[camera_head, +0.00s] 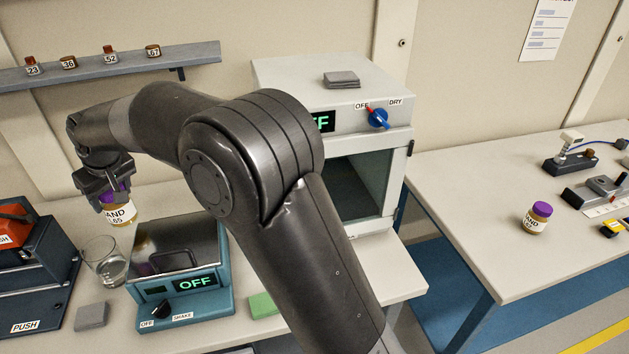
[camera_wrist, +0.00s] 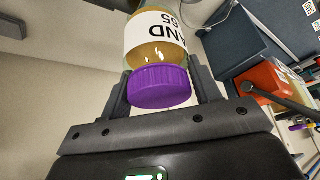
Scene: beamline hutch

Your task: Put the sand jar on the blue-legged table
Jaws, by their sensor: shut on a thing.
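My gripper (camera_head: 112,195) is shut on a sand jar (camera_head: 120,214) with a purple lid and a white label, at the left of the head view. It holds the jar upright above the near bench, over a glass beaker. In the wrist view the jar (camera_wrist: 155,45) sits between both fingers, gripped around its purple lid; its far end is cut off. The blue-legged table (camera_head: 455,200) stands at the right. A second purple-lidded jar (camera_head: 537,217), its label seeming to read sand, stands on that table.
The glass beaker (camera_head: 105,262) stands below the held jar, beside a teal shaker (camera_head: 185,310) reading OFF. Small jars line a wall shelf (camera_head: 110,68).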

